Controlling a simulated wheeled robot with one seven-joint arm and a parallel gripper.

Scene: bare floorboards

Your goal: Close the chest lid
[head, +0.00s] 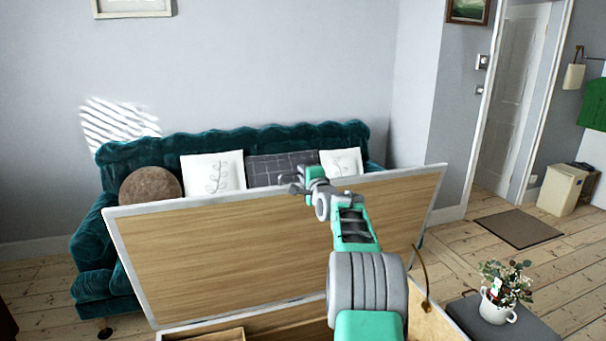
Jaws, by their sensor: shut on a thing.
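The chest lid (225,250) is a wide wooden panel with a pale grey rim, raised and tilted up in front of the sofa. The chest body (290,324) shows only in part at the bottom, with a wooden compartment (205,336) inside. My gripper (296,184) is at the lid's top edge, right of its middle, and shut on that edge. My arm hides part of the lid and the chest. The fingertips are small and partly hidden.
A teal sofa (95,265) with cushions stands behind the lid. A white pot with a plant (496,305) stands on a dark grey stool (520,328) at the lower right. Bare floor and a brown mat (518,228) lie at the right, near a doorway.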

